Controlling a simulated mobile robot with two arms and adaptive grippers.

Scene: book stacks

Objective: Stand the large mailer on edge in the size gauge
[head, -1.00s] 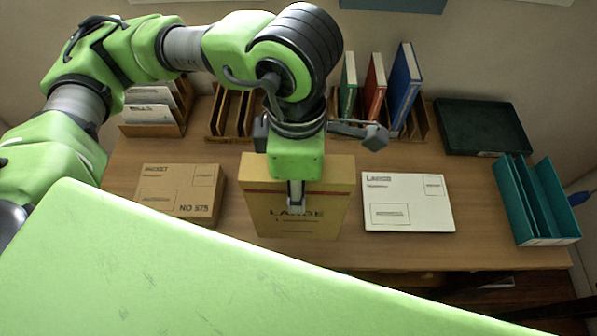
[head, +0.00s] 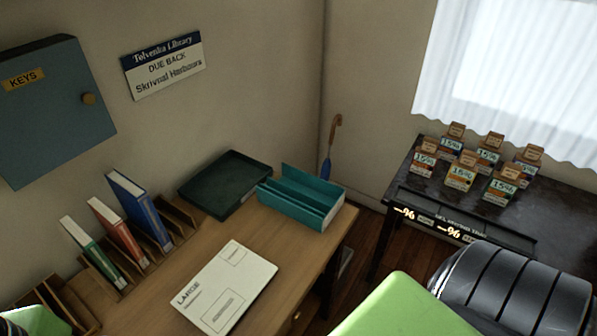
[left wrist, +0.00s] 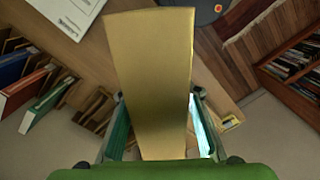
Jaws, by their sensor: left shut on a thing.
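In the left wrist view my left gripper (left wrist: 160,108) is shut on a tan package (left wrist: 150,62), with one finger on each side of it. An earlier head frame shows LARGE on its face. The current head view does not show this package or the gripper. A white flat mailer marked LARGE (head: 225,287) lies on the desk. A wooden slotted rack (head: 60,310) is partly visible at the lower left. A teal slotted holder (head: 305,197) stands at the desk's right end. No label shows which one is the size gauge. My right gripper is not in view.
Green, red and blue books (head: 140,212) stand in a wooden rack. A dark green tray (head: 225,184) lies at the back. A black table (head: 545,215) with several small boxes stands to the right. Bare desk surrounds the white mailer.

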